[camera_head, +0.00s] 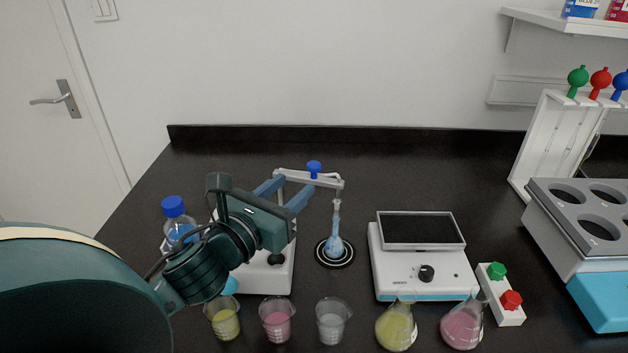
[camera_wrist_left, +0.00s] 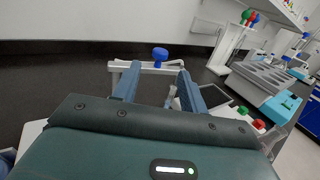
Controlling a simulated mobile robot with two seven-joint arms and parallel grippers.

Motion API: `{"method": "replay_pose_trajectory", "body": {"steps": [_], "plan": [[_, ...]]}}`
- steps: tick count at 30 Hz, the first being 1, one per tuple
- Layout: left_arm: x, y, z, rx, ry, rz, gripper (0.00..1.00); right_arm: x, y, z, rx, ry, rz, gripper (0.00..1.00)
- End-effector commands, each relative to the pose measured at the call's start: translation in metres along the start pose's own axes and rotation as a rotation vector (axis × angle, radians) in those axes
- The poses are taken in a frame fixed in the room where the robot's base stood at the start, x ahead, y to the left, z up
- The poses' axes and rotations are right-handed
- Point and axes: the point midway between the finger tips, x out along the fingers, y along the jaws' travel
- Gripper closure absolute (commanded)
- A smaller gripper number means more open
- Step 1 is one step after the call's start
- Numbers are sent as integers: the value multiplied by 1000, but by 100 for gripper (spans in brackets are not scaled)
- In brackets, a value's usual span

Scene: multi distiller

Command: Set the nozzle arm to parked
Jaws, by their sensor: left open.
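The nozzle arm (camera_head: 325,182) is a pale grey bar with a blue knob (camera_head: 314,167) on top, at the back of the white distiller (camera_head: 283,270). My gripper hides part of the distiller. My right gripper is not in view.
Several beakers and flasks (camera_head: 331,322) stand along the front. A white device with a dark plate (camera_head: 421,230) stands right of the flask. A blue-capped bottle (camera_head: 176,222) is at left, a grey rack (camera_head: 583,205) at right. The dark bench behind is clear.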

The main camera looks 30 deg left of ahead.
Motion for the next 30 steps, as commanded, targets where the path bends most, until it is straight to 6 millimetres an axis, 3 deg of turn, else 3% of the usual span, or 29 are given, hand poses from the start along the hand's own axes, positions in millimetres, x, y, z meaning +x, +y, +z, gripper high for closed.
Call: {"method": "replay_pose_trajectory", "body": {"steps": [7,16,30], "plan": [[29,0,-3,3,-5,0,57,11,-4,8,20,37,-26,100],[70,0,1,-1,0,1,57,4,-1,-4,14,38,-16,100],[80,0,0,0,2,0,59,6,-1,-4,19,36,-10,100]]}}
